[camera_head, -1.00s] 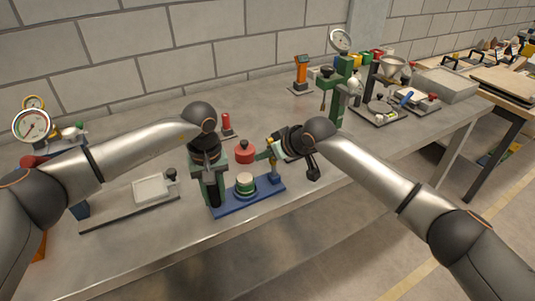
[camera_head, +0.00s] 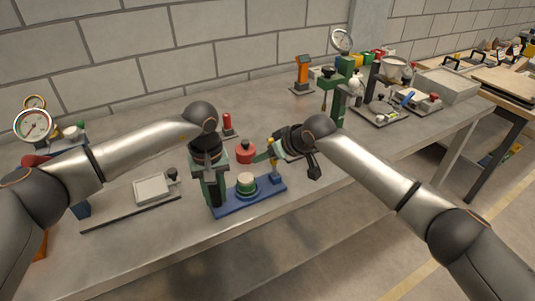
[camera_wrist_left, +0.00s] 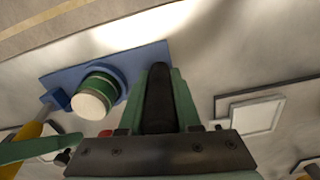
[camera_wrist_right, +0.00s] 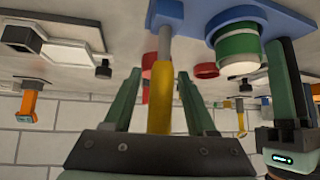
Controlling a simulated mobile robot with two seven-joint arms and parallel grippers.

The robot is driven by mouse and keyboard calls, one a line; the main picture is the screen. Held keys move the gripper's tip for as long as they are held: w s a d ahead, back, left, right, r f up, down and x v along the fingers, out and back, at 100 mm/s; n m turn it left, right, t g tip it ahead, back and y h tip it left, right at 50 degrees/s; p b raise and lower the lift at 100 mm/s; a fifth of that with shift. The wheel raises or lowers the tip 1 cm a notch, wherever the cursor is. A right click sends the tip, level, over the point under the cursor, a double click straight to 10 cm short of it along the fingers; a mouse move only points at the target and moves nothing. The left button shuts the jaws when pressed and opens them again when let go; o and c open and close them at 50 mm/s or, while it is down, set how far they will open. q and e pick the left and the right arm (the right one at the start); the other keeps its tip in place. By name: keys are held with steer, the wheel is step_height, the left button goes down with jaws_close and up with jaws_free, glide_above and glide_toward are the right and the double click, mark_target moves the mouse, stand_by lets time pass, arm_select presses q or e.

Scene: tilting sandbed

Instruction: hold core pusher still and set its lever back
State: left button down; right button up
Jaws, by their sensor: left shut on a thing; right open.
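The core pusher has a blue base plate (camera_head: 262,198) with a green-and-white round piece (camera_head: 246,185) on it. Its lever, a yellow sleeve on a steel rod (camera_wrist_right: 165,50), rises from the base's right end in the head view. My left gripper (camera_head: 214,188) is shut on the dark upright post (camera_wrist_left: 158,100) at the base's left end. My right gripper (camera_wrist_right: 160,78) is open, with a green finger on each side of the yellow sleeve (camera_wrist_right: 161,98). Whether a finger touches the sleeve I cannot tell. In the head view the right gripper partly hides the lever's top.
A red round cap (camera_head: 245,153) shows behind the core pusher. A plate with a pale tray (camera_head: 152,188) lies to its left. A green press with a gauge (camera_head: 347,80) stands at the back right. The bench in front of the base is clear.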

steer(key=shift+r, duration=0.1)
steer(key=v, duration=1.2)
arm_select(q)
steer(key=c, duration=0.5)
jaws_free()
steer(key=shift+r, duration=0.15)
